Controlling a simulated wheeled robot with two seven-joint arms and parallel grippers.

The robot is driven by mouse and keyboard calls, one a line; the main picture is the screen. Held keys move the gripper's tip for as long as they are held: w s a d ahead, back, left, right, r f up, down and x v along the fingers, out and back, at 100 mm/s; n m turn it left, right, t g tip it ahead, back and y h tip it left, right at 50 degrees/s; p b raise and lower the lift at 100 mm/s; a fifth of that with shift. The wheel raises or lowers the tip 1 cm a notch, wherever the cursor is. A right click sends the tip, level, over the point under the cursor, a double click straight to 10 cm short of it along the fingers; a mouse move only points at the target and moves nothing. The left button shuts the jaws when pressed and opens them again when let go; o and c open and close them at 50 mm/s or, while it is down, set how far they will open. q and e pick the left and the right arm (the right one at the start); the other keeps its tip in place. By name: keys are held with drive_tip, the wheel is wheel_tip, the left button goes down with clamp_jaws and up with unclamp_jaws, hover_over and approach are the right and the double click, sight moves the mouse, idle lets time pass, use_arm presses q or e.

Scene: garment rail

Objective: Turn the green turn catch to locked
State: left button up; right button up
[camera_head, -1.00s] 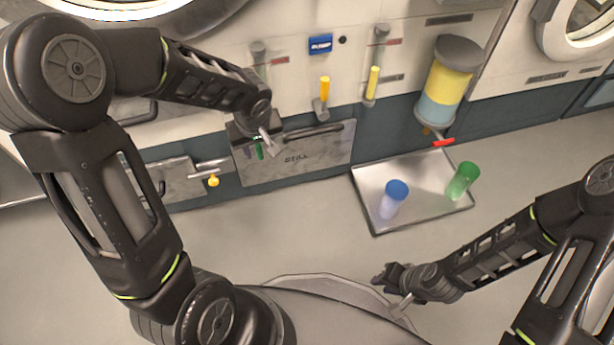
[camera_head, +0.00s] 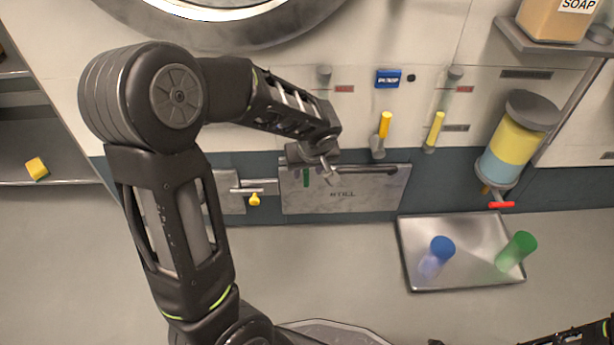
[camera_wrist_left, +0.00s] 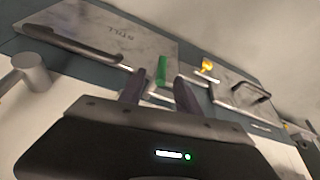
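The green turn catch (camera_head: 306,177) is a small green bar at the upper left of the grey "STILL" panel (camera_head: 342,204). In the head view it stands roughly upright, partly overlapped by my left wrist. It also shows in the left wrist view (camera_wrist_left: 162,70), just beyond and between the fingertips. My left gripper (camera_head: 329,173) is in front of the panel's top edge. In the left wrist view (camera_wrist_left: 160,84) its two fingers are apart; I cannot tell whether either touches the catch. Only part of my right arm shows at the lower right, its gripper (camera_head: 437,342) barely at the bottom edge.
The panel's dark bar handle (camera_head: 365,170) runs right of the catch. A latch with a yellow knob (camera_head: 254,200) is to the left. Yellow-handled levers (camera_head: 384,125) stick out above. A metal tray (camera_head: 408,262) with blue and green cups lies at the right.

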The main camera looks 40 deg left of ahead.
use_arm(q)
drive_tip(key=shift+b+x, duration=0.5)
drive_tip(key=shift+x, duration=1.45)
clamp_jaws()
